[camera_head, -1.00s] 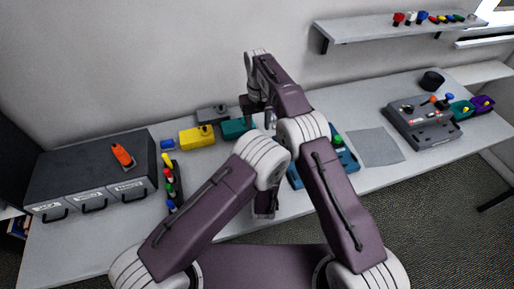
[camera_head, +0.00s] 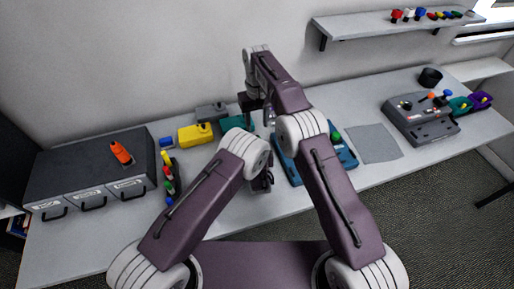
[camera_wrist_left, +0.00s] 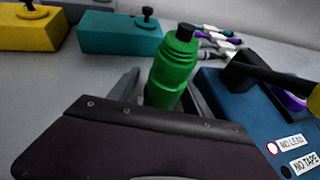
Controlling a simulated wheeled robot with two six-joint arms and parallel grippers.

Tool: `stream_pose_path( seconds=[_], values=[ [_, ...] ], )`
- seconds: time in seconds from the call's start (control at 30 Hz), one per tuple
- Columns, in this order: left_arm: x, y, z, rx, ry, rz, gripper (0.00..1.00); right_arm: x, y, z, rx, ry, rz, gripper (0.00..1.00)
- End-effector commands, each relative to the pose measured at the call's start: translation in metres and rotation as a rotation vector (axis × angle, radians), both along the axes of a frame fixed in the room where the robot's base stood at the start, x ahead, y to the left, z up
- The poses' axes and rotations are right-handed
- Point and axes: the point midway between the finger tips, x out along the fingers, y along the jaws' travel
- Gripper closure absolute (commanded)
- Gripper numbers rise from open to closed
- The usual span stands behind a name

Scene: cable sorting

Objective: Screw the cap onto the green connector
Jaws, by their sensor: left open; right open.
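In the left wrist view a green connector (camera_wrist_left: 174,72), bottle-shaped with a dark top (camera_wrist_left: 186,31), stands nearly upright between the fingers of my left gripper (camera_wrist_left: 166,92). The fingers are apart, and I cannot tell whether they touch it. Its lower end is hidden behind the gripper body. In the head view my left gripper (camera_head: 262,182) is partly hidden behind its own arm, low over the table. My right gripper (camera_head: 262,112) is open near the teal box, partly covered by its arm. I cannot make out whether the dark top is a separate cap.
A blue station (camera_head: 290,168) with labels lies right of my left gripper. Yellow (camera_head: 195,134) and teal (camera_head: 236,124) boxes stand behind. A dark drawer unit (camera_head: 80,175) and a rack of coloured pieces (camera_head: 176,192) are left. A grey mat (camera_head: 374,144) lies bare at right.

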Motion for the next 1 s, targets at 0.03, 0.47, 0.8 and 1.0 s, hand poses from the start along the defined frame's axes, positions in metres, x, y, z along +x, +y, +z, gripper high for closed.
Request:
stream_pose_path(
  seconds=[0.03,0.47,0.8,1.0],
  values=[
    [-0.0001,-0.0001,0.0,0.0,0.0,0.0,0.43,0.0,0.0,0.0001,0.0,0.0,0.0,0.55],
    [-0.0004,-0.0002,0.0001,0.0,0.0,0.0,1.0,0.0,0.0,0.0,0.0,0.0,0.0,0.55],
    [-0.0006,-0.0001,-0.0002,0.0,0.001,0.0,1.0,0.0,0.0,0.0,0.0,0.0,0.0,0.55],
    [-0.0006,-0.0001,-0.0003,0.0,0.001,0.0,1.0,0.0,0.0,0.0,0.0,0.0,0.0,0.55]
  ],
)
